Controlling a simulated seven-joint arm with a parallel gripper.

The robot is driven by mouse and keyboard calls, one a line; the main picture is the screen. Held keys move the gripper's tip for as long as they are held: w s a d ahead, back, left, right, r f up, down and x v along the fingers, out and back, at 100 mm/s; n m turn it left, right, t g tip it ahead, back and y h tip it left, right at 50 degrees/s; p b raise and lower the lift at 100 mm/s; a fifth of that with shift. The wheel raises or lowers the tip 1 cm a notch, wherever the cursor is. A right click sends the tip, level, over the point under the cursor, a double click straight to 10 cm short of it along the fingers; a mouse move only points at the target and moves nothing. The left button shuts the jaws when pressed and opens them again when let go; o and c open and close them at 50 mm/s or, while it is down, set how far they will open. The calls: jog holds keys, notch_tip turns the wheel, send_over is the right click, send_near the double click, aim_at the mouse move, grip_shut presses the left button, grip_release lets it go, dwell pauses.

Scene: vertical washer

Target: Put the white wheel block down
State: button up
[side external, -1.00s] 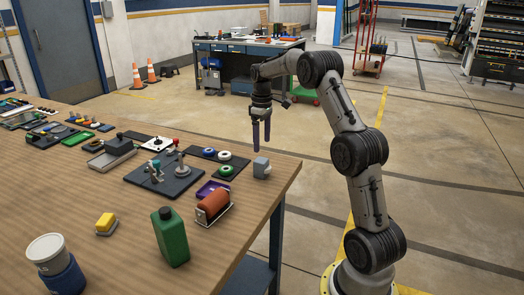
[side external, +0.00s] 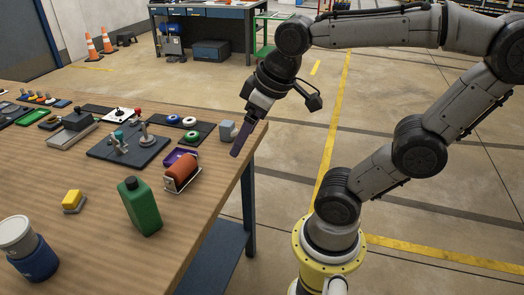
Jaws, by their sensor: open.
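A white ring-shaped wheel (side external: 189,121) lies on a dark plate (side external: 205,128) near the table's far right corner. A blue ring (side external: 173,119) is to its left and a green ring (side external: 191,136) is in front of it. A small grey block (side external: 228,131) stands right of the plate; I cannot tell whether it belongs with the wheel. My gripper (side external: 236,153) has purple fingers, tilted down to the left, beside the grey block at the table's right edge. The fingers overlap in this view, with nothing visible between them. They are open.
A red-orange roller (side external: 182,171) on a stand, a purple tray (side external: 180,155) and a green bottle (side external: 140,206) stand nearby. A plate with upright levers (side external: 128,145) is further left.

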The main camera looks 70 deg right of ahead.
jog(key=shift+t, duration=0.3)
jog(key=s, duration=0.1)
jog(key=s+a+f, duration=0.1)
jog(key=s+f, duration=0.1)
jog(key=s, duration=0.1)
jog(key=shift+a+f, duration=0.25)
jog(key=shift+a, duration=0.15)
dwell(0.6)
